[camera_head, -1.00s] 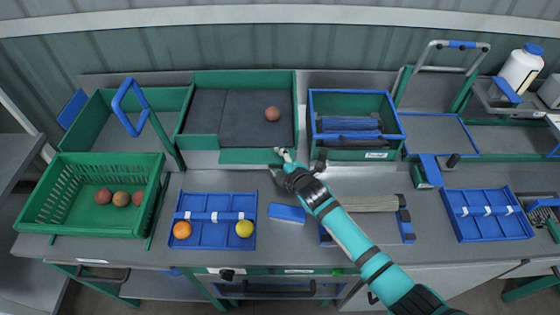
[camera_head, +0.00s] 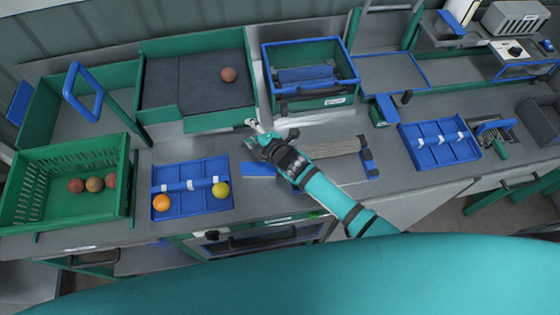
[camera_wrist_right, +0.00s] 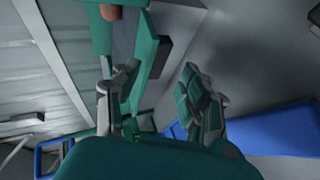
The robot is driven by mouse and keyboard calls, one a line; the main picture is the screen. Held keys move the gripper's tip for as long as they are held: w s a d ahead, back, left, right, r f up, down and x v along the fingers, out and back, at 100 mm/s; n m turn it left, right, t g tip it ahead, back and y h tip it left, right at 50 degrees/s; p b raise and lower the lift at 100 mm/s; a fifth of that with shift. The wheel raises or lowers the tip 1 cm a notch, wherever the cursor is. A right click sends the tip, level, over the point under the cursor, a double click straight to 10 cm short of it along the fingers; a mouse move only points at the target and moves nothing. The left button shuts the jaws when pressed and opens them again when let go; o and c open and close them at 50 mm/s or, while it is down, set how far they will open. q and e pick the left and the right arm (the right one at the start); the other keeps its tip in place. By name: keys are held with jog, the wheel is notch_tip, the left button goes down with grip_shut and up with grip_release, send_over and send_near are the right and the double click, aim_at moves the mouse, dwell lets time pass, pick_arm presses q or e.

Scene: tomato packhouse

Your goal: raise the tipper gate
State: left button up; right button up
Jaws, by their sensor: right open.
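The green tray (camera_head: 160,46) with a dark padded floor holds one reddish-brown tomato (camera_head: 228,75). A low green flap (camera_head: 212,122) lies at its front edge and looks like the tipper gate, lowered. My right gripper (camera_head: 251,130) is just right of the flap's right end, above the grey bench. In the right wrist view its two fingers (camera_wrist_right: 160,98) are apart, with a green panel edge (camera_wrist_right: 147,72) beyond and partly between them. I cannot tell whether a finger touches it. My left gripper is not in view.
A blue divided tray (camera_head: 192,211) with an orange and a yellow fruit stands in front. A green crate (camera_head: 52,160) with several tomatoes is at left, near a blue loop handle (camera_head: 80,95). A blue-rimmed green bin (camera_head: 311,45) stands right of the padded tray.

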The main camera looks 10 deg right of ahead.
jog(key=s+d+r, duration=0.1)
jog(key=s+d, duration=0.1)
jog(key=s, duration=0.4)
jog(key=s+d, duration=0.3)
jog(key=s, duration=0.4)
jog(key=shift+d+r, duration=0.25)
jog(key=shift+r, duration=0.15)
dwell(0.5)
dwell(0.4)
jog(key=v, duration=1.2)
